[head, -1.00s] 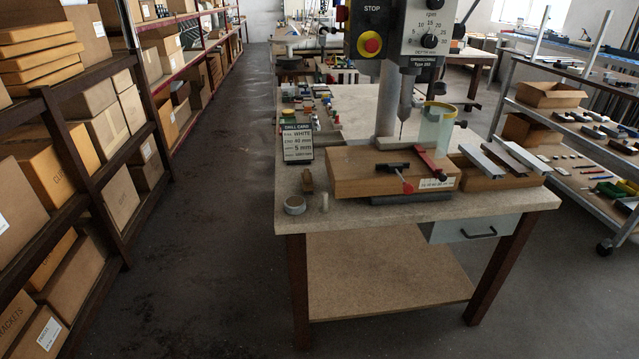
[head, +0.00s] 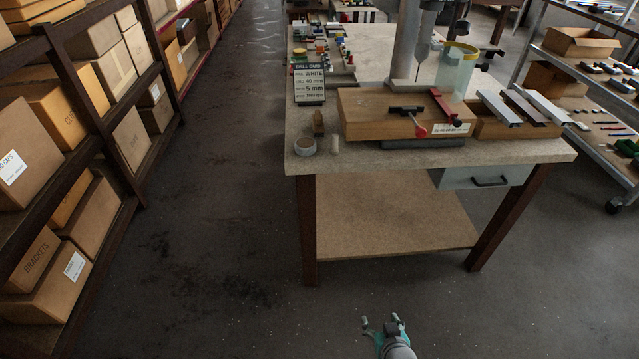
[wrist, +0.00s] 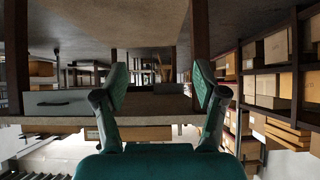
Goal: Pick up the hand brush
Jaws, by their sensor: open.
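A small brown object (head: 318,122) stands at the left front of the drill bench (head: 420,152), just behind a roll of tape. It may be the hand brush, but it is too small to tell for sure. My gripper (head: 381,322) is low in front of the bench, well away from that object, open and empty. In the wrist view my gripper (wrist: 160,80) shows two spread green-padded fingers with nothing between them. That view looks upside down, with the bench drawer (wrist: 58,103) at left and no brush I can make out.
A tape roll (head: 305,146) and a small pale cylinder (head: 335,147) sit near the front edge. A drill card (head: 309,84), a wooden block (head: 365,118) and the drill stand behind and beside them. Shelves of boxes (head: 75,110) line the left. The floor between is clear.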

